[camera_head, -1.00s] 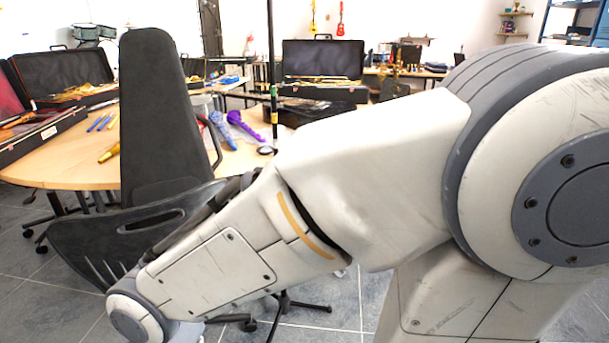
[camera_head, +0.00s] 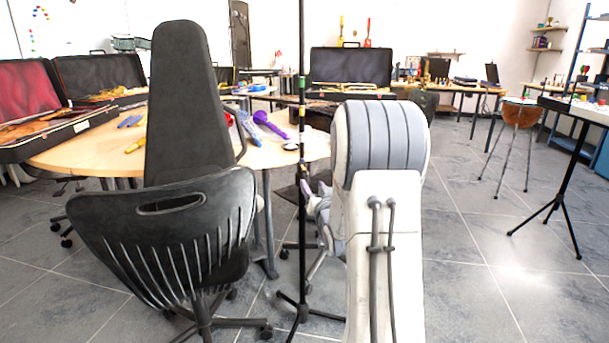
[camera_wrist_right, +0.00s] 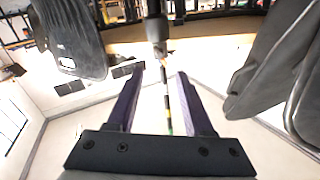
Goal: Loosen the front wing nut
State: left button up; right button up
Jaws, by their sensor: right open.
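A thin black upright pole with yellow and green bands (camera_head: 302,110) stands on a tripod base in the middle of the head view. The pole also shows in the right wrist view (camera_wrist_right: 167,105), running between the purple fingers of my right gripper (camera_wrist_right: 160,70), which is open. A thicker dark collar (camera_wrist_right: 155,28) on the pole lies beyond the fingertips, with a small fitting (camera_wrist_right: 160,48) at its end. I cannot tell whether that fitting is the front wing nut. In the head view my right gripper (camera_head: 310,190) is beside the pole, partly hidden by my forearm. My left gripper is not in view.
A black office chair (camera_head: 175,110) stands just left of the pole. A drum on a stand (camera_head: 520,112) is at the right. The right-hand floor is mostly clear.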

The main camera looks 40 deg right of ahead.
aim_at(305, 171)
jog(key=b+x, duration=0.2)
jog(key=x, duration=0.8)
